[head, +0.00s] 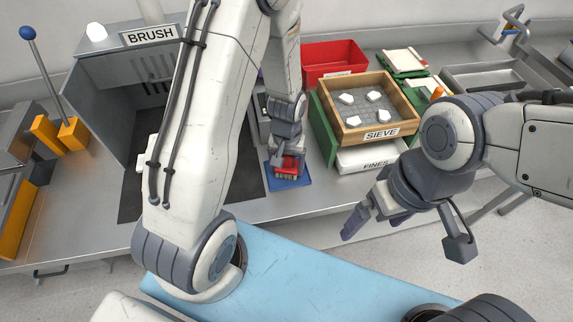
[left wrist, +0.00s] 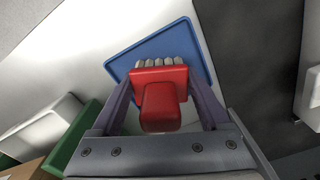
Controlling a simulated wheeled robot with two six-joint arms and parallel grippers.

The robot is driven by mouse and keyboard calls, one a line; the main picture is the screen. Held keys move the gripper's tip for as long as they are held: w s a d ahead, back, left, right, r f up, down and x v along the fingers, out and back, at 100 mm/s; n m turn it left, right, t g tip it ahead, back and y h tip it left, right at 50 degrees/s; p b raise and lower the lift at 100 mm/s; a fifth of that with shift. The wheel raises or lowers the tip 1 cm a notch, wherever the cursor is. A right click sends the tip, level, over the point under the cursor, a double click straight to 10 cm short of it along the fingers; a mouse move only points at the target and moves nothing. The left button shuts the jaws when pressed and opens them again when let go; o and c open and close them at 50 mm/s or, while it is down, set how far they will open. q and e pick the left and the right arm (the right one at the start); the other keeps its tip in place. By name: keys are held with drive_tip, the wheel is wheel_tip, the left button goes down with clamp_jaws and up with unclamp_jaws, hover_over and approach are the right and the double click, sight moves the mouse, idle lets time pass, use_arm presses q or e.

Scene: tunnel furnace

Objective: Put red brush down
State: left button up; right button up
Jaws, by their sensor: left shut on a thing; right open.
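The red brush (head: 287,168) is in my left gripper (head: 286,162), low over the blue mat (head: 291,182) on the bench. In the left wrist view the red brush (left wrist: 160,90) sits between the two fingers of my left gripper (left wrist: 160,98), its pale bristles toward the blue mat (left wrist: 192,38). I cannot tell whether the bristles touch the mat. My right gripper (head: 368,222) is open and empty in front of the bench, to the right.
A wooden sieve box (head: 398,122) with several white pieces stands right of the mat, above a white fines tray (head: 362,160). A red bin (head: 334,56) is behind it. The brush booth (head: 110,100) stands left. Bare bench lies around the mat's front.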

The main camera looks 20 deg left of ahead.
use_arm(q)
drive_tip(key=shift+f, duration=0.1)
drive_tip(key=o, duration=1)
drive_tip(key=shift+o, duration=0.2)
drive_tip(key=shift+r, duration=0.5)
wheel_tip(320, 180, up, 11)
drive_tip(key=shift+r, duration=0.15)
wheel_tip(320, 180, down, 13)
drive_tip(key=shift+r, duration=0.1)
drive_tip(key=shift+w+r, duration=0.1)
drive_tip(key=shift+r, duration=1.15)
